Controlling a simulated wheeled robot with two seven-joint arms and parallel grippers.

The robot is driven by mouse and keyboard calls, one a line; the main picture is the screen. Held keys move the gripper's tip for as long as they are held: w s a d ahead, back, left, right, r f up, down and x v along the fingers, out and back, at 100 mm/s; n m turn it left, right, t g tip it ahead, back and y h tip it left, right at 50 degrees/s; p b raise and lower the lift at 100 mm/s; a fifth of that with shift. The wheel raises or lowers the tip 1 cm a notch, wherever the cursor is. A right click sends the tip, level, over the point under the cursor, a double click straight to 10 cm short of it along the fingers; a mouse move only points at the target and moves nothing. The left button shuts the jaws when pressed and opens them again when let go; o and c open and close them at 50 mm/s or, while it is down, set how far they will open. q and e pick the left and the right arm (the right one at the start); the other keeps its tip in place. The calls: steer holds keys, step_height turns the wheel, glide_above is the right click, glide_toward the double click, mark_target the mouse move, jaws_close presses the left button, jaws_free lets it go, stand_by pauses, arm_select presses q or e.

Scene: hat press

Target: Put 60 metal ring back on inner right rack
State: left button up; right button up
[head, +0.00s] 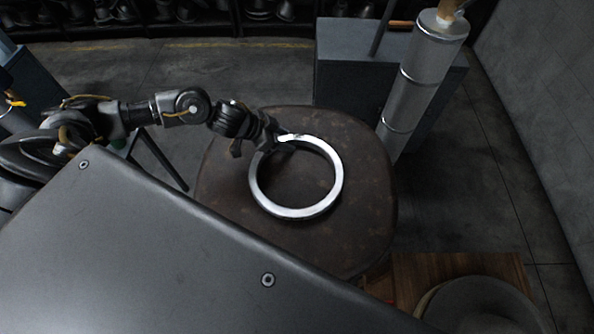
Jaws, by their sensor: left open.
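A bright metal ring (256,193) lies flat on a dark brown, worn round-cornered surface (225,215) in the middle of the head view. Any number on the ring cannot be read. My left gripper (276,142) reaches in from the left and is at the ring's upper left rim. Its jaws are open, with the fingers at or over the rim; whether they touch it I cannot tell. The gripper hides a small part of the rim. My right gripper is not in view. I cannot tell which rack is the inner right one.
Dark shelves (290,27) with several metal forms run along the back. A grey cabinet (345,75) and a metal cylinder (425,65) stand behind right. A wooden board (420,268) with a grey hat-like shape (480,305) is at lower right. Open floor (270,75) lies behind the brown surface.

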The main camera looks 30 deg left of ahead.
arm_select(q)
jaws_close()
steer(key=shift+w+r, duration=0.1)
steer(key=shift+r, duration=0.1)
stand_by(0.3)
steer(key=shift+r, duration=0.3)
step_height(320, 180, up, 2)
steer(key=shift+r+b, duration=0.1)
steer(key=shift+b, duration=0.5)
steer(key=v, duration=0.3)
steer(key=d+v, duration=0.1)
steer(key=v, duration=0.3)
steer(key=shift+s+r+b, duration=0.25)
steer(key=shift+b, duration=0.05)
steer(key=s+a+r+b, duration=0.3)
steer(key=s+a+r, duration=0.1)
steer(key=s, duration=0.4)
steer(key=shift+s+r+b, duration=0.2)
steer(key=shift+r+b, duration=0.1)
